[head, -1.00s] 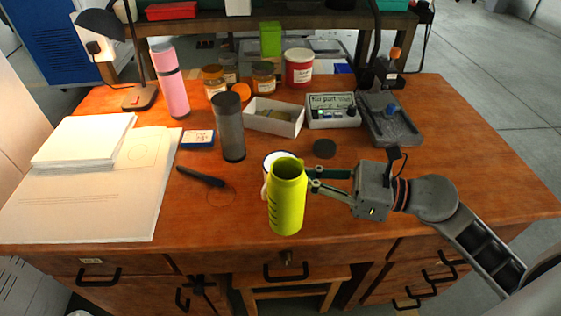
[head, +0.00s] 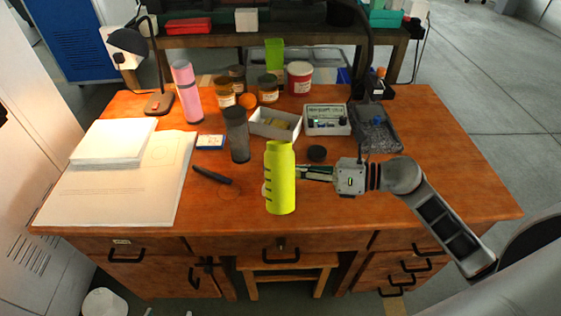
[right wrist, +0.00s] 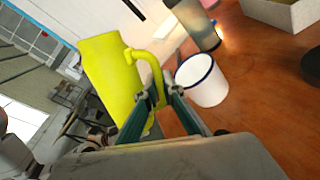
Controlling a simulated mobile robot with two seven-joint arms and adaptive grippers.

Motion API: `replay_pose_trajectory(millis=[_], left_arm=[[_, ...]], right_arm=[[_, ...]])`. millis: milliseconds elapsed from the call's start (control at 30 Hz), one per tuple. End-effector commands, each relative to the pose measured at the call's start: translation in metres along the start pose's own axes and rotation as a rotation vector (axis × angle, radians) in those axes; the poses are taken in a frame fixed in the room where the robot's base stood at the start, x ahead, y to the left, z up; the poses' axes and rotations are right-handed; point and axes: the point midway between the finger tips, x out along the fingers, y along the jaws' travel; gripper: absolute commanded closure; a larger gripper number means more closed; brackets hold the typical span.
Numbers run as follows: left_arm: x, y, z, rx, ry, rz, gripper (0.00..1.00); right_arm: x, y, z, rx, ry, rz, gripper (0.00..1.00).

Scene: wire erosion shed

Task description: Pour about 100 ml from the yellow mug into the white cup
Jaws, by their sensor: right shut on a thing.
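The yellow mug (head: 281,180) is tall and yellow-green, with dark marks on its side. It looks about upright in the head view, in front of the white cup. My right gripper (head: 300,173) comes from the right and is shut on the mug's handle, which shows in the right wrist view (right wrist: 150,68). The white cup (right wrist: 203,82) has a dark blue rim and stands upright on the table, beside the gripper in that view. In the head view the mug hides nearly all of it. The mug's contents are not visible. My left gripper is out of view.
A grey tumbler (head: 237,140) and a dark marker (head: 212,175) are left of the mug. A black disc (head: 316,153), a white box (head: 262,128) and a grey tray (head: 378,138) lie behind. Papers (head: 120,190) cover the left. The right front tabletop (head: 450,195) is clear.

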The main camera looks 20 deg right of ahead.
Motion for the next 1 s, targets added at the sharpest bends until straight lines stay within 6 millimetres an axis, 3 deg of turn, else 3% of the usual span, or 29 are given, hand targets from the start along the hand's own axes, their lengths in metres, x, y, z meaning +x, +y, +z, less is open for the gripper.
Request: replay_pose_trajectory(millis=[100, 367, 600, 700, 1000], left_arm=[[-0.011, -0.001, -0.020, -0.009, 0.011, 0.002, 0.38], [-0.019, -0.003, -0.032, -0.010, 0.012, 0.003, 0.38], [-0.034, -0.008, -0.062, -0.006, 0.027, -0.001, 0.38], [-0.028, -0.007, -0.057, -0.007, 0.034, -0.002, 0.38], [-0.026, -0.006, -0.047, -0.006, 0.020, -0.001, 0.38]], right_arm=[[-0.001, 0.005, 0.013, 0.079, 0.023, 0.001, 1.00], [-0.001, 0.003, -0.005, 0.244, 0.079, 0.001, 1.00], [-0.004, 0.015, -0.007, 0.387, 0.128, 0.003, 1.00], [-0.001, 0.005, -0.029, 0.431, 0.144, 0.001, 1.00], [0.000, 0.000, -0.046, 0.506, 0.168, 0.004, 1.00]])
